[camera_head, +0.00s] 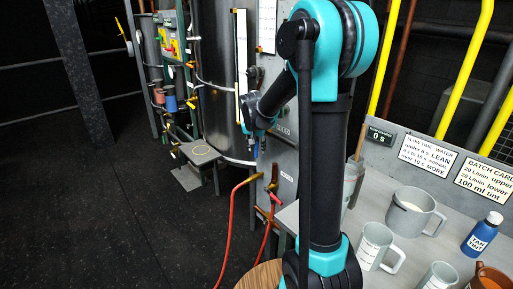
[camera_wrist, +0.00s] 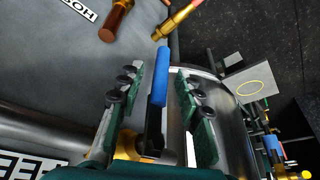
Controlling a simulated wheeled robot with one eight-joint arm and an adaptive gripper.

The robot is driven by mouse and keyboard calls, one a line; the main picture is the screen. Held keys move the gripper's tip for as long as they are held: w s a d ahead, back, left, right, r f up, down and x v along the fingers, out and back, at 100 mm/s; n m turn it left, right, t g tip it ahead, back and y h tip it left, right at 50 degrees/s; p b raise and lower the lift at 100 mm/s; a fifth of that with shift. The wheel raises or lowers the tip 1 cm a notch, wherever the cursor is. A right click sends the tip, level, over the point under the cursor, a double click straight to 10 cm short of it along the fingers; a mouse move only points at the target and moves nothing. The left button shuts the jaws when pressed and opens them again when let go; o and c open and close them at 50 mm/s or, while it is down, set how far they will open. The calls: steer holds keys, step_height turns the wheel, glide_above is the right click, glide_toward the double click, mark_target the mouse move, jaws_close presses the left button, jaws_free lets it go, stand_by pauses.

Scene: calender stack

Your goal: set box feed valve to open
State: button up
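The box feed valve appears to be the one with a blue lever (camera_wrist: 160,76) in the wrist view, its lower part black, above a brass body (camera_wrist: 126,150). A partly cut-off label (camera_wrist: 28,165) ending in letters like "FEE" is beside it. My gripper (camera_wrist: 162,90) is open, with one green-padded finger on each side of the lever. Gaps show between lever and both pads. In the head view my gripper (camera_head: 250,126) is small and partly hidden by my arm, at the grey panel near a label (camera_head: 284,130). The valve's own position is hard to tell.
A brass pipe fitting (camera_wrist: 180,20) and a copper-coloured handle (camera_wrist: 116,20) stick out nearby. Red hoses (camera_head: 231,225) hang below the panel. A bench at right holds a large grey mug (camera_head: 412,212), a smaller mug (camera_head: 376,246) and a blue bottle (camera_head: 482,234). The dark floor at left is clear.

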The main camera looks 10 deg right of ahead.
steer(key=shift+c, duration=0.3)
jaws_close()
